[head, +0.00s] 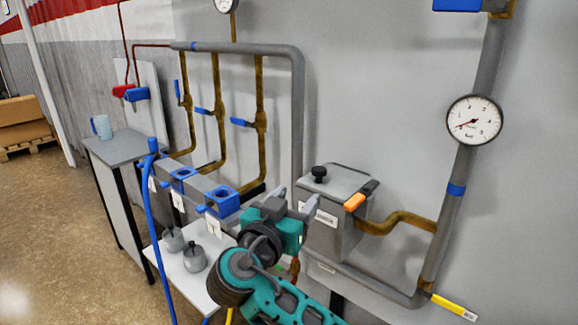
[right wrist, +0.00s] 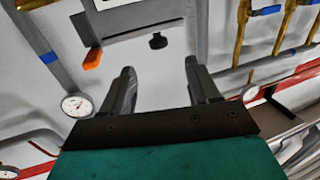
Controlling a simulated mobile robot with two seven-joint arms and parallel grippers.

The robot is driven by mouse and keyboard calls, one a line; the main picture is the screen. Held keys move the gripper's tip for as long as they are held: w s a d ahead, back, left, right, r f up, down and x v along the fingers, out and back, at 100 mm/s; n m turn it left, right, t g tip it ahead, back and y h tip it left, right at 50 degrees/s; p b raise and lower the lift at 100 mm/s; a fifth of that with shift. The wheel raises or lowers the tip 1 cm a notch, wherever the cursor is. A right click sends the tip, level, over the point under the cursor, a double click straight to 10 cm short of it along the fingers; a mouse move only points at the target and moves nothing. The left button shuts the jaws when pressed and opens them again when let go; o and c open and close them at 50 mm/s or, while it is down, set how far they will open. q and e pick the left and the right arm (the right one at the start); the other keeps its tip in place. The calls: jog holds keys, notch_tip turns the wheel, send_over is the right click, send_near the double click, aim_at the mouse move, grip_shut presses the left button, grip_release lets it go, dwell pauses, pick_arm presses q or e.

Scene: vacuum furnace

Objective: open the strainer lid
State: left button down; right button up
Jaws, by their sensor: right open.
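The strainer is a grey box (head: 325,228) on the wall pipework, right of centre in the head view, with a label on its front. Its grey lid (head: 345,180) lies flat on top and looks shut. A black knob (head: 319,173) stands on the lid. An orange-tipped handle (head: 355,202) lies at the box's right edge. My right gripper (head: 297,198) is open and empty, in front of the box's left side. In the right wrist view, the knob (right wrist: 158,41) lies beyond and between the open fingers (right wrist: 161,80), apart from them. My left gripper is not in view.
Thick grey pipes with a gauge (head: 474,120) and a yellow handle (head: 455,307) stand on the right. Blue-handled valves (head: 240,122) and blue-topped blocks (head: 222,199) are on the left. Grey weights (head: 194,259) sit on a white shelf. A mug (head: 102,127) stands on a cabinet.

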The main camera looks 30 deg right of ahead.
aim_at(317, 176)
jog(key=p+x, duration=0.2)
jog(key=x, duration=1)
jog(key=shift+s+d+r, duration=0.1)
jog(key=shift+d+r, duration=0.05)
jog(key=shift+d, duration=0.3)
jog(key=shift+w, duration=0.25)
jog(key=c, duration=0.6)
grip_shut()
